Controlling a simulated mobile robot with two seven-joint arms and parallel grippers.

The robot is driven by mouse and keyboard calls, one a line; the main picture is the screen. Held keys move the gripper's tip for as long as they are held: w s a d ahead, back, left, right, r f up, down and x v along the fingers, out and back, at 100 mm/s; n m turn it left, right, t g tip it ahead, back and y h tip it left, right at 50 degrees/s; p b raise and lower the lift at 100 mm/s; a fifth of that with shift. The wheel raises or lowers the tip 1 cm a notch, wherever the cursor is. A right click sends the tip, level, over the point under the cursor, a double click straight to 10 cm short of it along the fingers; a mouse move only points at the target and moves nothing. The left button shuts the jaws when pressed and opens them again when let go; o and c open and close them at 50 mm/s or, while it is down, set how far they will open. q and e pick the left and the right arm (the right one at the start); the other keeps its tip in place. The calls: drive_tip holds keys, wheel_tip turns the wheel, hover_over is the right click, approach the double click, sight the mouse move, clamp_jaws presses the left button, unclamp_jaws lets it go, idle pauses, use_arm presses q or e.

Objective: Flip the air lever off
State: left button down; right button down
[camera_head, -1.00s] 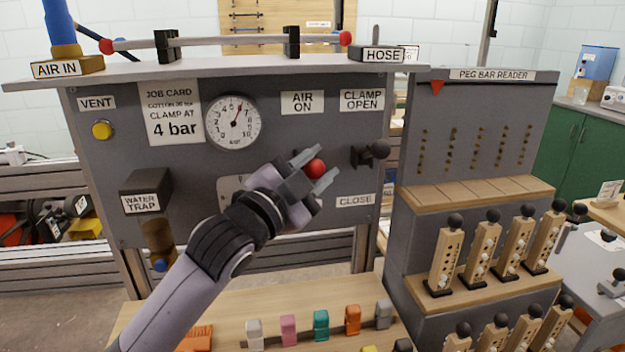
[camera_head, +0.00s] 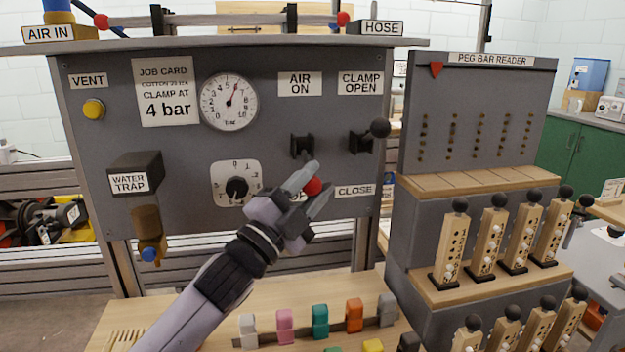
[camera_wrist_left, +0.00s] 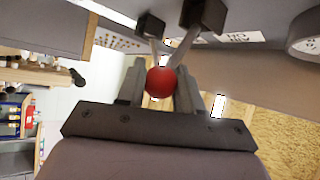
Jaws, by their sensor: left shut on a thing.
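The air lever has a black bracket (camera_head: 303,146) under the "AIR ON" label (camera_head: 300,84) and a red ball knob (camera_head: 312,187). Its knob hangs low, over the mostly covered label below the bracket. My left gripper (camera_head: 309,186) is around the red knob, one finger on each side, shut on it. In the left wrist view the red knob (camera_wrist_left: 161,82) sits between the fingers, with the lever's rod running up to its bracket. My right gripper is in neither view.
The clamp lever (camera_head: 379,128) with a black knob is just right of the air lever. The pressure gauge (camera_head: 229,101) and a dial (camera_head: 237,184) are to the left. Coloured clips (camera_head: 320,321) stand on the bench below; the peg bar reader (camera_head: 478,115) is at right.

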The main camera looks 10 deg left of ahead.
use_arm(q)
drive_tip(key=shift+w+f, duration=0.2)
drive_tip(key=shift+f, duration=0.45)
drive_tip(key=c, duration=0.8)
unclamp_jaws()
drive_tip(key=shift+d, duration=0.1)
drive_tip(key=shift+o, duration=0.2)
drive_tip(key=shift+r, duration=0.15)
drive_tip(key=v, duration=0.7)
drive_tip(key=shift+s, duration=0.1)
